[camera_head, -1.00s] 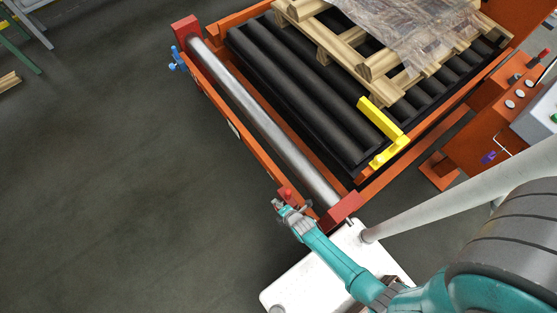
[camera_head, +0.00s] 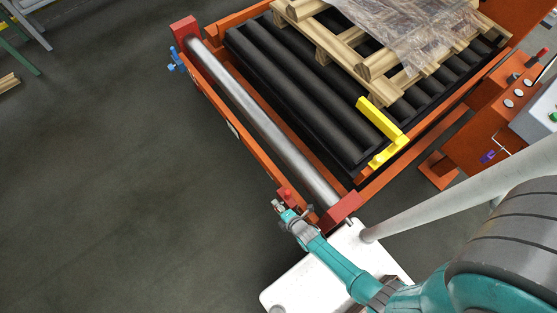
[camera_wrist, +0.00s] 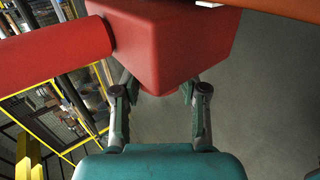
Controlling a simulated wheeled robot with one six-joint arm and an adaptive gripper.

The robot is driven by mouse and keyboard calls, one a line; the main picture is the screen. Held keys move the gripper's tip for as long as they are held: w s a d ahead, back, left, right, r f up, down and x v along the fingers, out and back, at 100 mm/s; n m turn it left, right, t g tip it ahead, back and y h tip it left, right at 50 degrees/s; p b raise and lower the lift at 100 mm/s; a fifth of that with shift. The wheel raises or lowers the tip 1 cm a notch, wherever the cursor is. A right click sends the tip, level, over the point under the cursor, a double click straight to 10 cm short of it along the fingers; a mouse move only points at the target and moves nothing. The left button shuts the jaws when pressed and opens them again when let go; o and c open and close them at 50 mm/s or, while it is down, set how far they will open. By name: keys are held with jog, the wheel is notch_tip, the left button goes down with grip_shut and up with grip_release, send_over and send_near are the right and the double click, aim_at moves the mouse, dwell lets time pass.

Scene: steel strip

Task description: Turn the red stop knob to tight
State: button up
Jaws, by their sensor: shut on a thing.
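The red stop knob (camera_head: 286,194) shows in the head view as a small red piece on the near end of the orange frame. My gripper (camera_head: 281,207) is right at it, coming from the lower right. In the wrist view my gripper (camera_wrist: 158,88) has its two fingers on either side of a small red part (camera_wrist: 157,93), which appears to be the knob. The fingers are shut on it. A large red block (camera_wrist: 165,45) in front hides most of the knob and the fingertips. I cannot read the knob's turn angle.
A steel roller (camera_head: 262,122) runs along the orange frame, with black rollers (camera_head: 300,95) behind it. A yellow bracket (camera_head: 385,135) and a wooden pallet (camera_head: 330,45) stand further back. A red bar (camera_wrist: 50,42) lies left of the block. Open floor lies left.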

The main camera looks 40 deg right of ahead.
jog(key=shift+t, duration=0.4)
dwell(0.3)
jog(key=o, duration=1.1)
jog(key=shift+o, duration=0.2)
jog(key=shift+r, duration=5)
